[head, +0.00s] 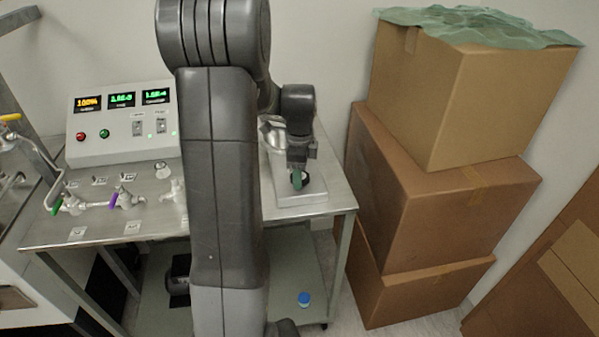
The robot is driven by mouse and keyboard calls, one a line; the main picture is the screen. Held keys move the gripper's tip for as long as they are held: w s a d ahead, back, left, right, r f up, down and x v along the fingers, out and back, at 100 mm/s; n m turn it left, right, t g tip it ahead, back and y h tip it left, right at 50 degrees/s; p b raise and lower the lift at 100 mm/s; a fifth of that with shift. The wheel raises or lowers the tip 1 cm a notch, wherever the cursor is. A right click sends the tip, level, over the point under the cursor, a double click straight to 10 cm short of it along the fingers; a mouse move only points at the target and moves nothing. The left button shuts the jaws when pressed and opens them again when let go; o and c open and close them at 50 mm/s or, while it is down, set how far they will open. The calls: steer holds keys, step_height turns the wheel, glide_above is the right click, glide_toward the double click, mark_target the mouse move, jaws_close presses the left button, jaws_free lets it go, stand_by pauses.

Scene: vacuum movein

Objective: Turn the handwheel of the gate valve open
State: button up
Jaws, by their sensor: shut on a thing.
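The gate valve's handwheel (297,181) shows as a small dark green rounded shape above a flat metal block (302,198) at the right end of the metal bench. My gripper (297,168) is directly above it, pointing down, and is shut on it. The fingers are small and dark here, so their exact place on the rim cannot be told. My arm hides the middle of the bench and part of what lies left of the block.
A control box (123,125) with lit displays stands at the bench's back left. Valves with green (57,207) and purple (114,197) handles are in front of it. Stacked cardboard boxes (440,190) stand close to the bench's right. A blue-capped item (304,299) is on the lower shelf.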

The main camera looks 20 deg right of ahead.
steer(key=n, duration=0.6)
steer(key=shift+n, duration=0.3)
steer(key=n, duration=1.1)
steer(key=shift+n, duration=0.3)
steer(key=n, duration=0.5)
steer(key=shift+n, duration=0.3)
steer(key=n, duration=0.6)
steer(key=shift+d, duration=0.1)
steer(key=n, duration=0.5)
steer(key=shift+n, duration=0.4)
steer(key=n, duration=1)
steer(key=shift+n, duration=0.4)
